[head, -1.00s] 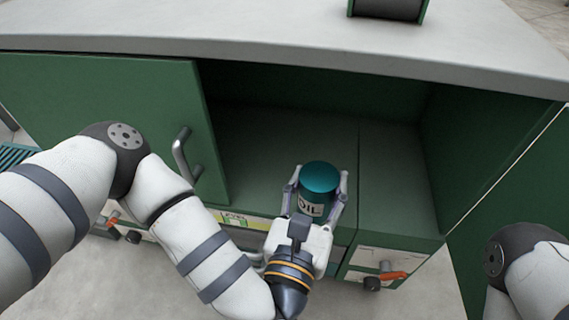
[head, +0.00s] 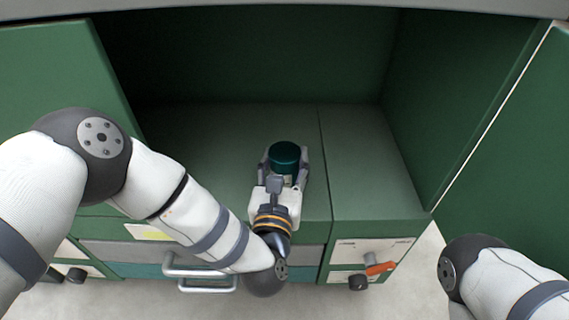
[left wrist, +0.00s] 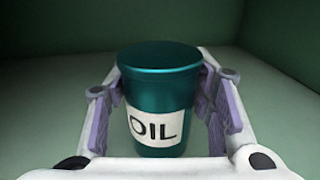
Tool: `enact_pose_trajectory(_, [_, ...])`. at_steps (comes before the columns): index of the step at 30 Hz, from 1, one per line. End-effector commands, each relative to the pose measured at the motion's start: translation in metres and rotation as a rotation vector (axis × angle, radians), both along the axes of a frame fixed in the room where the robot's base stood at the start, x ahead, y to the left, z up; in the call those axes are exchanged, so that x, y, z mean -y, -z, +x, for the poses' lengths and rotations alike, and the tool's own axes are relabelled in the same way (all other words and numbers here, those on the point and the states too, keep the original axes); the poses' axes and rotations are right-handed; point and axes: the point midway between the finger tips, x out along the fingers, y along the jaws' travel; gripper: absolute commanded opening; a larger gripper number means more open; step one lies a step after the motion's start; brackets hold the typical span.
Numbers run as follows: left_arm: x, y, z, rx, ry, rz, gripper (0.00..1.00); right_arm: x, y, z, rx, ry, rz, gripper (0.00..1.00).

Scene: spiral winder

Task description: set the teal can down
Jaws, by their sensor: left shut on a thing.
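The teal can (head: 285,155) has a dark teal lid and a white label reading OIL, clear in the left wrist view (left wrist: 160,100). My left gripper (head: 284,168) is shut on the can, with one finger on each side of it. The can is upright, inside the open green cabinet, over the front part of its shelf (head: 220,150). I cannot tell whether its base touches the shelf. My right gripper is out of view; only part of the right arm shows at the lower right.
A green door (head: 60,90) stands at the left of the opening, and a side panel (head: 500,150) is at the right. The worktop edge (head: 300,8) runs above. The shelf around the can is clear.

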Motion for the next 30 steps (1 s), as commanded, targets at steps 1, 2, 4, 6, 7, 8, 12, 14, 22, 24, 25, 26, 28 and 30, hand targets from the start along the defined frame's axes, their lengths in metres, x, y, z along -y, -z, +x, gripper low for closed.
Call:
enact_pose_trajectory(1, [0.0, -0.002, 0.001, 0.004, -0.001, -0.002, 0.12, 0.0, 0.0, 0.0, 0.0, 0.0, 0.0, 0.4])
enact_pose_trajectory(2, [0.0, -0.003, 0.001, 0.004, -0.001, -0.002, 0.12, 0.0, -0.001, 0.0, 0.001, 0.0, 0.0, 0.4])
enact_pose_trajectory(4, [0.0, -0.004, 0.001, 0.004, -0.001, -0.002, 0.12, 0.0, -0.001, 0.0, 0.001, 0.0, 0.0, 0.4])
enact_pose_trajectory(6, [0.0, -0.002, 0.0, 0.004, -0.001, -0.002, 0.12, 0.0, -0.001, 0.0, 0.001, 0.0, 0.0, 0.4])
enact_pose_trajectory(7, [0.0, -0.001, 0.0, 0.003, -0.002, -0.001, 0.12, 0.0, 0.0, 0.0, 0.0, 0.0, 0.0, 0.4])
enact_pose_trajectory(8, [0.0, 0.0, 0.0, 0.003, -0.002, -0.001, 0.12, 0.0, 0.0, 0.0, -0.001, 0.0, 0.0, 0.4])
enact_pose_trajectory(12, [0.0, 0.001, 0.0, 0.002, -0.001, 0.0, 0.69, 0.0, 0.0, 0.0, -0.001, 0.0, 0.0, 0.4])
enact_pose_trajectory(14, [0.0, 0.0, 0.0, 0.002, -0.001, 0.0, 0.69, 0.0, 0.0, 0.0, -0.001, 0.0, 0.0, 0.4])
enact_pose_trajectory(22, [0.0, -0.003, 0.0, 0.004, 0.0, -0.001, 0.69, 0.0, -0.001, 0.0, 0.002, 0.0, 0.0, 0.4])
enact_pose_trajectory(24, [-0.001, -0.004, -0.007, 0.0, 0.001, 0.0, 0.69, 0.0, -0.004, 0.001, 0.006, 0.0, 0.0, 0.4])
enact_pose_trajectory(25, [-0.002, -0.005, -0.014, -0.001, 0.001, 0.0, 0.69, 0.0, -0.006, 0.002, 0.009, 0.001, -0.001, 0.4])
enact_pose_trajectory(26, [-0.003, -0.005, -0.021, -0.002, 0.0, 0.0, 0.69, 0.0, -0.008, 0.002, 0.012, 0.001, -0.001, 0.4])
enact_pose_trajectory(28, [-0.005, -0.006, -0.041, -0.003, 0.001, -0.002, 0.69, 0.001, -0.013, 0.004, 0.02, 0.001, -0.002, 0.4])
enact_pose_trajectory(30, [-0.008, -0.006, -0.061, -0.002, 0.001, -0.002, 0.69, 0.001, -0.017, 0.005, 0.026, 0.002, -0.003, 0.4])
